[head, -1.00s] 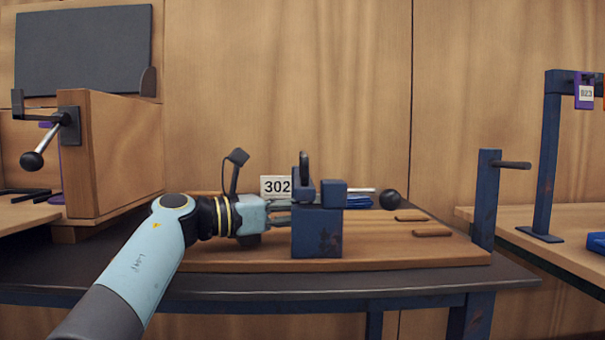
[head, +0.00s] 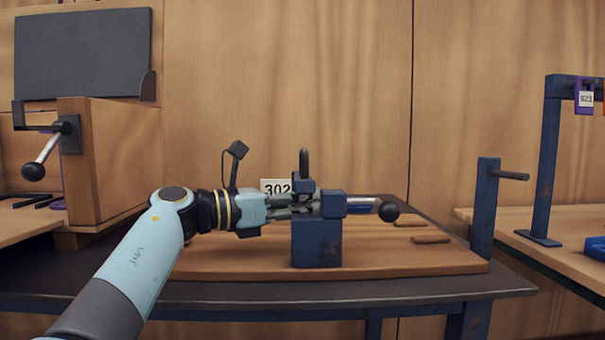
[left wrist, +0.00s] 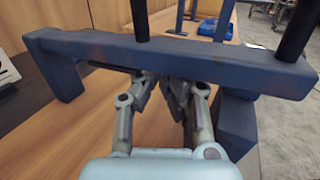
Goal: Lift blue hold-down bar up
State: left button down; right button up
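The blue hold-down bar (head: 333,204) shows nearly end-on in the head view, above a blue upright block (head: 317,243). In the left wrist view the bar (left wrist: 190,62) runs across the picture, with black rods rising from it and blue supports near both ends. My left gripper (head: 312,204) reaches it from the left. In the left wrist view its two fingers (left wrist: 160,92) go under the middle of the bar. Their tips are partly hidden by it, so how far apart they are and whether they touch it is unclear. My right gripper is out of view.
A ball-ended lever (head: 388,211) sticks out right of the bar. A "302" sign (head: 275,187) stands behind. A blue post with a peg (head: 486,202) stands on the right of the table. The wooden board (head: 400,255) is largely clear on its right.

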pick_arm(q)
jog(key=shift+s+r+p, duration=0.1)
jog(key=shift+r+p, duration=0.3)
jog(key=shift+r, duration=0.45)
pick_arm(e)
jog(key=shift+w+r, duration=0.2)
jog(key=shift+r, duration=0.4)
pick_arm(q)
jog(key=shift+r+p, duration=0.9)
jog(key=shift+r, duration=0.65)
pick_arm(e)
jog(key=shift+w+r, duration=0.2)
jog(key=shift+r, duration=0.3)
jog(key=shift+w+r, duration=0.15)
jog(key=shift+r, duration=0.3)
pick_arm(q)
jog(key=shift+r, duration=0.1)
